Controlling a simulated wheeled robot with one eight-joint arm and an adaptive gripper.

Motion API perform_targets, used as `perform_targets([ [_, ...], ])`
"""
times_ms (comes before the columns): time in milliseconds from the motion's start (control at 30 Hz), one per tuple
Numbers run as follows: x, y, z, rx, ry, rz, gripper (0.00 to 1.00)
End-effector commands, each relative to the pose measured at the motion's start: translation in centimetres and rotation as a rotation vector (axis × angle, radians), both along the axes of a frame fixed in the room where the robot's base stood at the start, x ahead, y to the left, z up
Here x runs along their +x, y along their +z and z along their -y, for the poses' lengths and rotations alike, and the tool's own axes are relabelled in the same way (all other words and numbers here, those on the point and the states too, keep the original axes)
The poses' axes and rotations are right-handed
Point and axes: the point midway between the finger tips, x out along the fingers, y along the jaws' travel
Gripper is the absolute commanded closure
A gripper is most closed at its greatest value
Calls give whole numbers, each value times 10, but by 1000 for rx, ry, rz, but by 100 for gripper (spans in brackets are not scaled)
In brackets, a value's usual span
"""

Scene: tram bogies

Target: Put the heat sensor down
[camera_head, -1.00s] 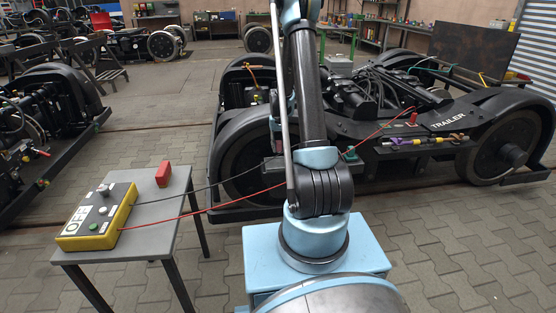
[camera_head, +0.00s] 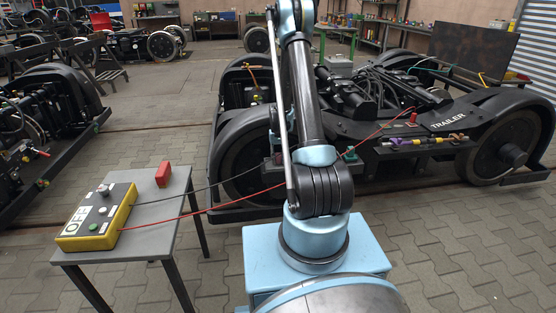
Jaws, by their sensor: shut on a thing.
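My arm rises from its light blue base in the middle, and its far end comes down behind the upper arm. My gripper (camera_head: 275,147) shows only as a small dark part left of the upper arm, in front of the near wheel of the bogie marked TRAILER (camera_head: 370,143). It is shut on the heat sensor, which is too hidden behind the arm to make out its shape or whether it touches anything.
A grey table (camera_head: 160,215) at the left carries a yellow control box (camera_head: 98,218) and a red block (camera_head: 163,174). A black cable and a red cable (camera_head: 250,200) run from the box toward the bogie. The table's right side has bare room.

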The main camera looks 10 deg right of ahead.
Motion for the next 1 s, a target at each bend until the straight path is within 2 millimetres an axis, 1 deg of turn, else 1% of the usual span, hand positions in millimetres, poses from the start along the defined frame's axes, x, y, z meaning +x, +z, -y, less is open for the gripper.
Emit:
perform_targets([
  [100,0,-2,0,0,0,0,100],
  [133,0,-2,0,0,0,0,68],
  [200,0,-2,0,0,0,0,52],
  [533,0,-1,0,0,0,0,52],
  [667,0,4,0,0,0,0,52],
  [867,0,27,0,0,0,0,52],
  [1000,0,49,0,0,0,0,52],
])
